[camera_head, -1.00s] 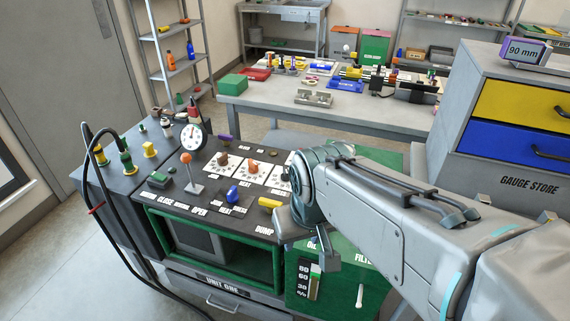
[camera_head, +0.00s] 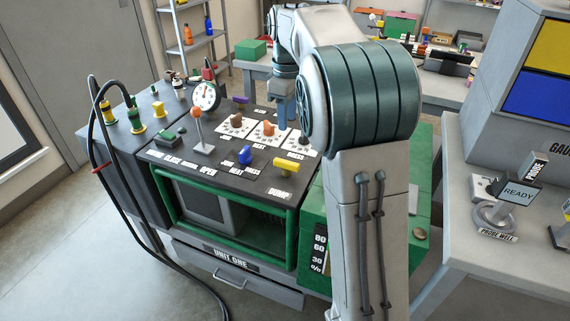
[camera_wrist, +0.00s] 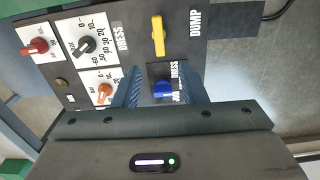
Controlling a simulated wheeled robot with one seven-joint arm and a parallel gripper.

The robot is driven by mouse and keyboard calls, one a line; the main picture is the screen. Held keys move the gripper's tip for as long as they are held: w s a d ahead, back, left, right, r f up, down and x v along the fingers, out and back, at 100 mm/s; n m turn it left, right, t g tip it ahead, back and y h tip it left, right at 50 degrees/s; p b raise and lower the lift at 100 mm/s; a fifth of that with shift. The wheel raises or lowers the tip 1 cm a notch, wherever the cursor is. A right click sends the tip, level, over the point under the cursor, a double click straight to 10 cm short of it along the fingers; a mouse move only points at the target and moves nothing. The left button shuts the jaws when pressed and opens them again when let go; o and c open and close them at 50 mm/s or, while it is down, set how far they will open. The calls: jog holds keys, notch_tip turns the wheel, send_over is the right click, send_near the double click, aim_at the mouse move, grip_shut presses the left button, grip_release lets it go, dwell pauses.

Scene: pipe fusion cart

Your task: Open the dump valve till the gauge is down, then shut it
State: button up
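The dump valve is a yellow handle (camera_head: 286,167) beside the DUMP lettering at the panel's front right. It also shows in the wrist view (camera_wrist: 158,35), beyond my fingertips. The gauge (camera_head: 206,97) is a round white dial standing at the panel's back; its reading is too small to tell. My gripper (camera_head: 282,90) is over the back right of the panel, partly hidden by my arm. In the wrist view its two blue fingers (camera_wrist: 160,78) are apart, with nothing held. A blue knob (camera_wrist: 163,90) appears between them in the picture; I cannot tell the height gap.
An orange-topped lever (camera_head: 197,113), a blue knob (camera_head: 245,155) and white dial cards with knobs (camera_head: 268,131) crowd the panel. Black hoses (camera_head: 92,130) loop at the left. A side table (camera_head: 450,235) with a READY display (camera_head: 519,193) stands right. My arm hides the green box's middle.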

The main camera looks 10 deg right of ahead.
aim_at(286, 161)
jog(key=f+b, duration=0.2)
jog(key=f, duration=1.2)
jog(key=shift+w, duration=0.2)
grip_shut()
